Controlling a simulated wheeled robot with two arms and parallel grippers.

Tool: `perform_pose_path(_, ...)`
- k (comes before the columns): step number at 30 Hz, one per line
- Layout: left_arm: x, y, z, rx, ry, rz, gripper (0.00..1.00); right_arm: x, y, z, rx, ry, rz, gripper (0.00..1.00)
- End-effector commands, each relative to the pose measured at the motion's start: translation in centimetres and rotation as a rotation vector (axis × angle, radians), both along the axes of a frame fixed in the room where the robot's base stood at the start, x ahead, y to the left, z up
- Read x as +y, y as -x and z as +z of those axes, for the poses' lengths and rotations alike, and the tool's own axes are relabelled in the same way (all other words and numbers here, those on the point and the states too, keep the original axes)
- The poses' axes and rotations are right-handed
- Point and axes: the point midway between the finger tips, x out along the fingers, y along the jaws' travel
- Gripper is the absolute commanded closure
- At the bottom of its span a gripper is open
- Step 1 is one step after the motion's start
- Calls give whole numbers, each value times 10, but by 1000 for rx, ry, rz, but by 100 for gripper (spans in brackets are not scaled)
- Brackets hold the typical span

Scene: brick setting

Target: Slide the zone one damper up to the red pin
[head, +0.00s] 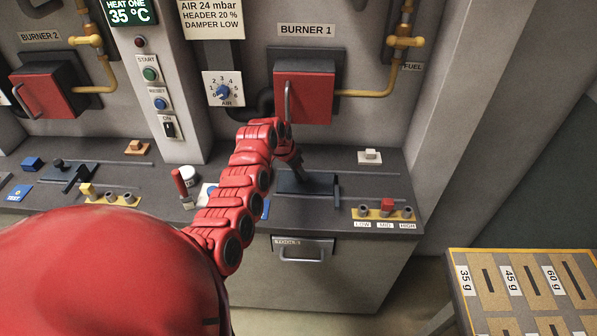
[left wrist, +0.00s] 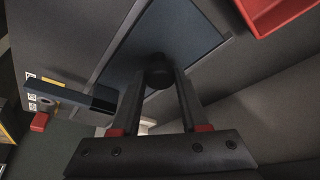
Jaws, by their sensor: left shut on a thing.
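The zone one damper (head: 322,187) is a dark blue-grey slider on the counter below the BURNER 1 label. It also shows in the left wrist view as a dark plate (left wrist: 190,35) with a bar (left wrist: 85,95) reaching toward the pin strip. My left gripper (head: 298,168) is shut on its black knob (left wrist: 159,72), which shows between the fingers in the left wrist view. The red pin (head: 388,205) stands in the middle hole of the yellow strip (head: 366,213), above MID, to the right of the damper with a gap between. It also shows in the left wrist view (left wrist: 40,122).
A white block (head: 370,157) sits on the counter behind the strip. The red burner door (head: 305,92) rises behind my gripper. A second damper (head: 78,176) with a yellow pin (head: 87,191) is at the left. A crate with weight labels (head: 462,285) stands at lower right.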

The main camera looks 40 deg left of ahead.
Motion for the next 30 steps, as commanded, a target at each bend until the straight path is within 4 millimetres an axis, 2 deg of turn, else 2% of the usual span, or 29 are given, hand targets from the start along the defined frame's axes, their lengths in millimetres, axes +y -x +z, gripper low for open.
perform_pose_path(11,-1,0,0,0,0,0,100,0,0,-1,0,0,0,0)
perform_pose_path(14,-9,-6,-2,-1,-1,-4,100,0,0,-6,0,0,0,0)
perform_pose_path(24,-86,-52,-6,0,-2,-9,100,0,0,-49,0,0,0,0)
perform_pose_path(30,-108,-66,-1,-1,-1,-4,100,0,0,-58,0,0,0,0)
